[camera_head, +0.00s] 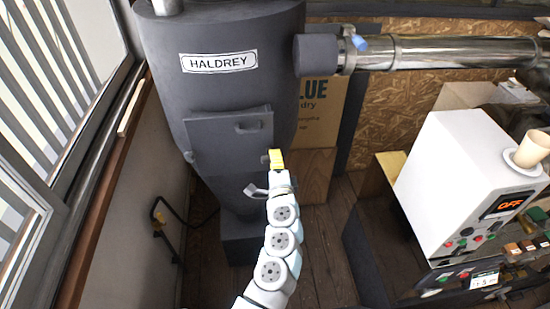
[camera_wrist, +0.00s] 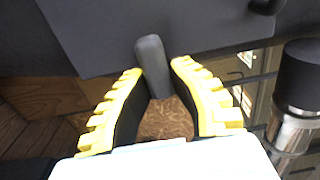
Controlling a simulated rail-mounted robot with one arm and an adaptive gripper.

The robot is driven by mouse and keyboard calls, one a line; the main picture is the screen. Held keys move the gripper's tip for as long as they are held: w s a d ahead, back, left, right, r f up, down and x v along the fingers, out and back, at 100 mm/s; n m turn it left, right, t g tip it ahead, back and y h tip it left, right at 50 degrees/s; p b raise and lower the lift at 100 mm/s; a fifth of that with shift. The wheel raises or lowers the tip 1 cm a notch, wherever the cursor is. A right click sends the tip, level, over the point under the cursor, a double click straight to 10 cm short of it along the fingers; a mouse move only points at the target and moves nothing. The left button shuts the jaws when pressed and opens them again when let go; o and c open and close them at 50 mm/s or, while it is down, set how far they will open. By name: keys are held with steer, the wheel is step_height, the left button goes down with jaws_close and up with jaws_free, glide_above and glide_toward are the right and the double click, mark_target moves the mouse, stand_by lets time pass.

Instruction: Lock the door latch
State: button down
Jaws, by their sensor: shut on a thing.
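The door (camera_head: 229,139) is a dark grey panel on the front of the grey HALDREY drum, and it lies flat against the body. The latch (camera_wrist: 152,66) is a dark grey lever at the door's edge in the wrist view. My gripper (camera_wrist: 156,84) has yellow ribbed fingers on both sides of the latch, shut on it. In the head view my gripper (camera_head: 276,160) is at the door's right edge and mostly hides the latch.
A shiny pipe (camera_head: 440,52) runs right from the drum. A white control box (camera_head: 468,190) reading OFF stands at the right. A cardboard box (camera_head: 318,112) is behind the drum. A window (camera_head: 62,110) and wall are at the left. Wooden floor shows beside my arm.

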steer(key=shift+f, duration=0.15)
stand_by(0.3)
steer(key=c, duration=0.9)
jaws_free()
steer(key=shift+c, duration=0.2)
steer(key=shift+s, duration=0.1)
steer(key=s+d, duration=0.1)
steer(key=s, duration=1)
steer(key=shift+s+d, duration=0.15)
steer(key=shift+s, duration=0.2)
